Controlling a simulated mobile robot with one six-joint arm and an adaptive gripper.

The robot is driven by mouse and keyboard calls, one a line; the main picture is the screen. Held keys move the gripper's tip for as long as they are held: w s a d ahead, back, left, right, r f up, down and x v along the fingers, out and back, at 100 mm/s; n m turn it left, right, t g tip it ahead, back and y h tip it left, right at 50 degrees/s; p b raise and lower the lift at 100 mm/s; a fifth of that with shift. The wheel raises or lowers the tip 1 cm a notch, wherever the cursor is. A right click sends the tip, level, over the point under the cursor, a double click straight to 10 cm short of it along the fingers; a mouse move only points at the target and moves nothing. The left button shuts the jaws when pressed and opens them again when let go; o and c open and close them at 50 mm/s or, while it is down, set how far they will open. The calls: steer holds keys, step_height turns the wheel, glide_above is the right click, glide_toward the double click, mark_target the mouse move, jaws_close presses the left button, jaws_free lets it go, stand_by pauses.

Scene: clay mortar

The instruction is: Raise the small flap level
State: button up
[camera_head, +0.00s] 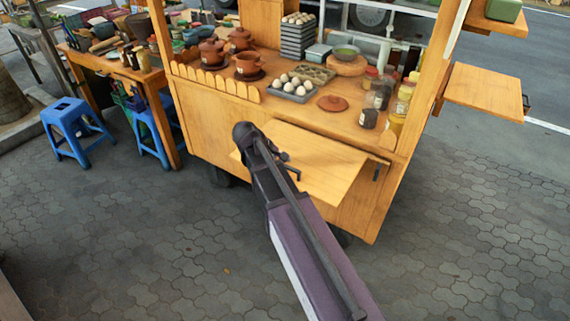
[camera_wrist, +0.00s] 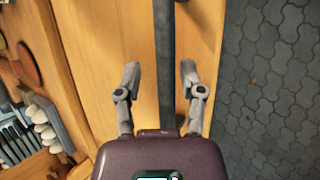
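The small flap (camera_head: 325,165) is a plain wooden board on the front of the cart, below the counter. It stands out from the cart front; I cannot tell whether it is exactly level. A small black handle (camera_head: 293,172) shows near its outer left part. My gripper (camera_head: 283,156) is at the flap's left part, partly hidden by my arm. In the wrist view, my gripper (camera_wrist: 160,68) has its two fingers apart over the flap's wood (camera_wrist: 100,45). A dark bar (camera_wrist: 165,45) runs between them with gaps on both sides; I cannot tell whether it is the handle.
The counter above holds eggs on a tray (camera_head: 290,88), clay pots (camera_head: 249,65), a brown lid (camera_head: 333,103) and jars (camera_head: 369,117). A wooden side shelf (camera_head: 485,92) juts out right. Blue stools (camera_head: 72,125) stand left. The pavement (camera_head: 460,230) in front is clear.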

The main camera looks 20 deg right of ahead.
steer(key=shift+s+a, duration=0.1)
steer(key=shift+s, duration=0.1)
stand_by(0.3)
steer(key=shift+s+a+r+y+p, duration=0.15)
steer(key=shift+s+a+r+p, duration=0.1)
steer(key=shift+r+p, duration=0.3)
steer(key=shift+s+a+r+y+p, duration=0.15)
steer(key=shift+s+r+p, duration=0.15)
steer(key=shift+p, duration=0.3)
steer(key=s+a+r+m+y+p, duration=0.1)
steer(key=s+r+m+y+p, duration=0.1)
steer(key=s, duration=0.4)
steer(key=s+a+r+m+y+p, duration=0.2)
steer(key=s+r+m+y+p, duration=0.1)
steer(key=s+p, duration=0.3)
steer(key=shift+s+a+r+m+y+p, duration=0.25)
steer(key=shift+s+r+m+y+p, duration=0.1)
steer(key=shift+s+m+y, duration=0.45)
steer(key=shift+w, duration=0.1)
